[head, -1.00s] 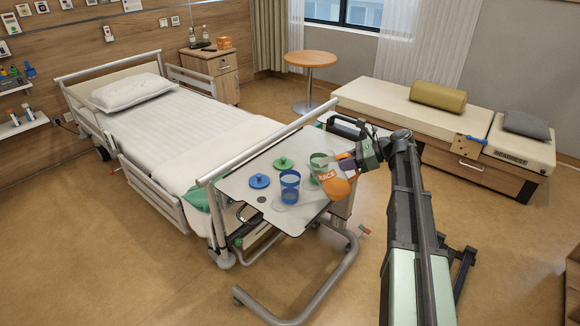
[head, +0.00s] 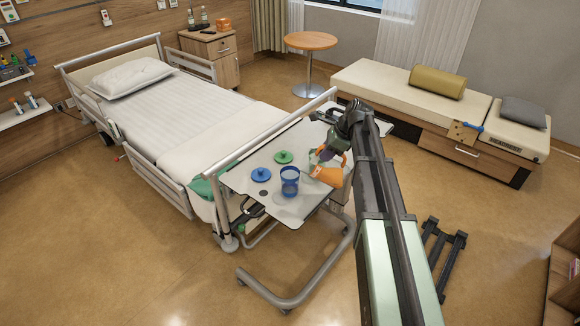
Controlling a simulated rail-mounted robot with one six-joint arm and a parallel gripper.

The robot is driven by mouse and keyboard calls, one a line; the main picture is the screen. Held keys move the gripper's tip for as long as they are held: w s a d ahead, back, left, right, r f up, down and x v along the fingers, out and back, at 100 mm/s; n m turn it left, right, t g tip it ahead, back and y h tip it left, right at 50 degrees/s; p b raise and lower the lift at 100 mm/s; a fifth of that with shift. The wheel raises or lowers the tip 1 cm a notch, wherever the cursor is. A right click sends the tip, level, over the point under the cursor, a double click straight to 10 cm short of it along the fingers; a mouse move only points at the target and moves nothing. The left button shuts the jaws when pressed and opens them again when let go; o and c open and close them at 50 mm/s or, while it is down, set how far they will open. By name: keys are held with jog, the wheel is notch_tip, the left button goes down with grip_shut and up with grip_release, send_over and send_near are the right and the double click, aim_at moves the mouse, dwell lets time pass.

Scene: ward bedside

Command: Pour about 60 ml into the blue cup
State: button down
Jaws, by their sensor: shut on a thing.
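The blue cup (head: 290,183) stands upright on the overbed table (head: 238,178). It has see-through walls, and I cannot tell how much is in it. My gripper (head: 332,152) is shut on an orange jug (head: 328,175) just right of the cup. The jug is tipped over to the left, with its narrow end by the cup's rim. I cannot make out a stream of liquid. The jaws are small and partly hidden by my own wrist.
A blue lid (head: 261,174) and a green lid (head: 283,157) lie on the table left of and behind the cup. A pale green cup (head: 314,158) is partly hidden behind the jug. The bed (head: 190,120) stands close on the left.

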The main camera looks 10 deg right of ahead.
aim_at(315, 152)
jog(key=shift+w+a+r+h+p, duration=0.1)
jog(key=shift+a+r+h+p, duration=0.2)
jog(key=shift+r+p, duration=0.1)
jog(key=shift+w+a+r+g+h+p, duration=0.2)
jog(key=shift+a+r+g+h+p, duration=0.25)
jog(key=shift+p, duration=0.25)
jog(key=shift+w+a+r+h+p, duration=0.1)
jog(key=shift+w+a+h+p, duration=0.15)
jog(key=shift+a+h+p, duration=0.35)
jog(key=shift+w+a+r+g+h, duration=0.15)
jog(key=shift+a+h, duration=0.1)
jog(key=shift+a, duration=0.2)
jog(key=shift+w+a+r+g+h, duration=0.1)
jog(key=shift+a+r+h, duration=0.1)
jog(key=shift+a, duration=0.2)
dwell(1.5)
